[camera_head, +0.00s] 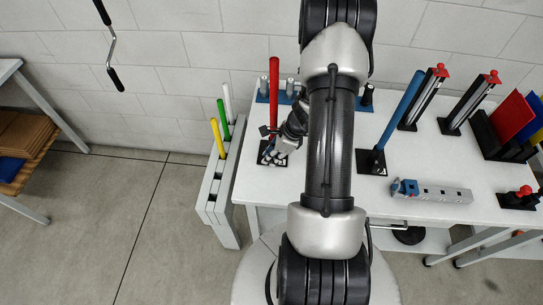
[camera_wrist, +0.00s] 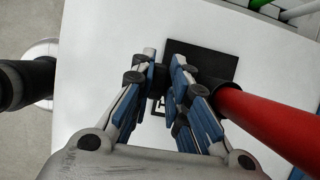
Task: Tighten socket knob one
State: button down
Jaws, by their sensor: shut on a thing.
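The red pole (camera_head: 274,95) stands in a black socket on a dark base plate (camera_head: 264,157) at the left end of the white table. In the wrist view the red pole (camera_wrist: 270,125) runs to the lower right from the black socket, and the base plate (camera_wrist: 215,58) lies behind the fingertips. My gripper (camera_head: 272,151) is low beside the socket. In the wrist view my gripper (camera_wrist: 166,62) has its blue-padded fingers close to the socket, shut on the socket's knob. The knob itself is mostly hidden by the fingers, and its turn cannot be seen.
A blue pole (camera_head: 401,115) stands in a second socket to the right. A rack (camera_head: 217,190) with yellow, green and white rods stands left of the table. A grey block (camera_head: 445,194) lies at the front right. My arm covers the table's middle.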

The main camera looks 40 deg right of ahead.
jog(key=b, duration=0.1)
jog(key=t+b, duration=0.1)
jog(key=b, duration=0.1)
jog(key=shift+s+d+f+y, duration=0.1)
jog(key=shift+d+f+y, duration=0.05)
jog(key=shift+f+y, duration=0.2)
jog(key=t+y+b, duration=0.1)
jog(key=b, duration=0.1)
jog(key=shift+s+d+b, duration=0.1)
jog(key=shift+b, duration=0.3)
jog(key=shift+s+t+y+b, duration=0.15)
jog(key=shift+t+y+b, duration=0.6)
jog(key=shift+t+b, duration=0.45)
jog(key=shift+s+d+r+t+y+b, duration=0.1)
jog(key=shift+t+y+b, duration=0.65)
jog(key=shift+b, duration=0.2)
jog(key=shift+r, duration=0.1)
jog(key=c, duration=1.8)
grip_release()
jog(key=shift+y, duration=0.25)
jog(key=shift+c, duration=0.2)
